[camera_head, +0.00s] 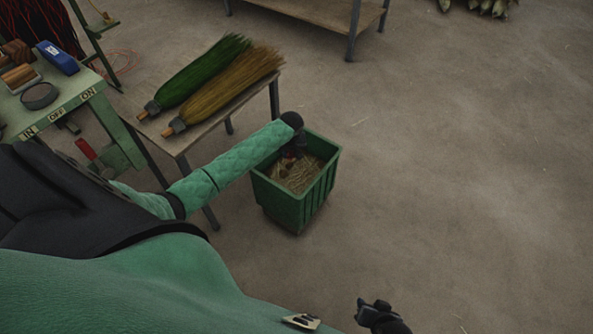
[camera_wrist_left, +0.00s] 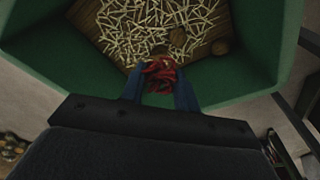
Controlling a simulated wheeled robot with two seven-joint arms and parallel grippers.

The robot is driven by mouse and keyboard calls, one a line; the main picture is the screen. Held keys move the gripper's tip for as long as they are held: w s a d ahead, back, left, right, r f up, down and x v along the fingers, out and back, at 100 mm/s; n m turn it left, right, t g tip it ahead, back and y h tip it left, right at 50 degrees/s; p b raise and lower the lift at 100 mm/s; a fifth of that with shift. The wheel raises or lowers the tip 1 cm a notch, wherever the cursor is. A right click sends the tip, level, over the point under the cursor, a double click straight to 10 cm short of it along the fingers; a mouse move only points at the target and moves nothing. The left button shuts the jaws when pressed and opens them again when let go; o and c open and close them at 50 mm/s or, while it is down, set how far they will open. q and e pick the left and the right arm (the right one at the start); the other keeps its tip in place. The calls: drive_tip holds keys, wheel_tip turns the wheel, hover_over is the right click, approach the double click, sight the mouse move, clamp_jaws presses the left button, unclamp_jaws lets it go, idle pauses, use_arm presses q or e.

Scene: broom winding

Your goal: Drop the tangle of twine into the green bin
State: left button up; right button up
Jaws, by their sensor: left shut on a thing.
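The green bin (camera_head: 322,187) stands on the floor right of the small table, with straw-like scraps inside. In the left wrist view the bin (camera_wrist_left: 265,75) surrounds the scraps (camera_wrist_left: 155,25). My left gripper (camera_head: 298,150) is at the bin's opening, its fingers hard to make out in the head view. In the left wrist view my left gripper (camera_wrist_left: 160,85) is shut on the red tangle of twine (camera_wrist_left: 160,73), held over the bin's inside. My right gripper (camera_head: 368,310) is at the bottom of the head view, apart from the bin; its finger gap is unclear.
A green brush head (camera_head: 205,70) and a tan one (camera_head: 228,88) lie on the small table (camera_head: 190,142) beside the bin. A green bench (camera_head: 75,97) with a blue box (camera_head: 58,57) is at the left. The floor on the right is clear.

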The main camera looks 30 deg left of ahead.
use_arm(q)
drive_tip(key=shift+f, duration=0.1)
use_arm(e)
drive_tip(key=shift+f, duration=0.35)
use_arm(q)
drive_tip(key=o, duration=1)
drive_tip(key=r, duration=0.5)
drive_tip(key=s+r, duration=0.1)
drive_tip(key=r, duration=0.1)
drive_tip(key=shift+d+r, duration=0.35)
drive_tip(key=shift+d, duration=0.05)
use_arm(e)
drive_tip(key=shift+r, duration=0.4)
